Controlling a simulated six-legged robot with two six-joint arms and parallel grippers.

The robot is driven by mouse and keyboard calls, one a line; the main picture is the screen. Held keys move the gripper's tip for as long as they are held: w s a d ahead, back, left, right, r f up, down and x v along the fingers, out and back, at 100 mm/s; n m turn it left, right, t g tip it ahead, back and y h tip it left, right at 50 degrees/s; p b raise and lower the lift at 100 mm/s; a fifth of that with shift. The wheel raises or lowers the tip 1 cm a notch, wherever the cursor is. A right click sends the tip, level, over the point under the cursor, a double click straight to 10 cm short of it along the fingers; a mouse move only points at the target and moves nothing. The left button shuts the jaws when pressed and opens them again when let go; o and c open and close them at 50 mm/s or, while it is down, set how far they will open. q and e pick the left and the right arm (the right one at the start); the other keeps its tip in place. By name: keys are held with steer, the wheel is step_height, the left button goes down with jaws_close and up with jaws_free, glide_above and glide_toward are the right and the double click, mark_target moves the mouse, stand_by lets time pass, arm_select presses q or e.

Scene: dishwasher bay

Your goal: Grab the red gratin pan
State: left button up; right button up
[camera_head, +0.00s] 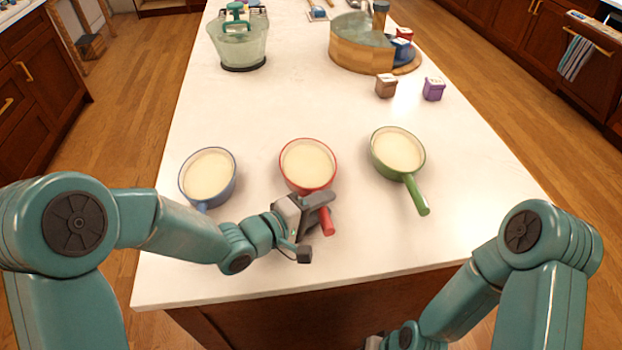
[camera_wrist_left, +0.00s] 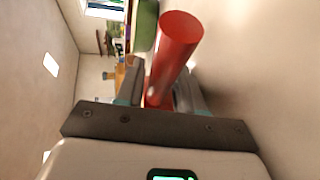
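The red gratin pan (camera_head: 308,165) stands in the middle of a row of three on the white counter. It holds a pale, creamy filling, and its handle points toward me. My left gripper (camera_head: 322,205) is at that handle. In the left wrist view, the red handle (camera_wrist_left: 175,55) lies between the two grey fingers (camera_wrist_left: 160,92) with little visible gap at either side. Whether the fingers press on it cannot be made out. The pan looks level on the counter. My right arm hangs at the lower right, with its gripper mostly below the picture's edge.
A blue pan (camera_head: 208,174) stands left of the red one, partly behind my left arm. A green pan (camera_head: 398,150) stands right. The counter's middle is clear.

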arm_select(q)
steer(key=shift+c, duration=0.3)
jaws_close()
steer(key=shift+r, duration=0.15)
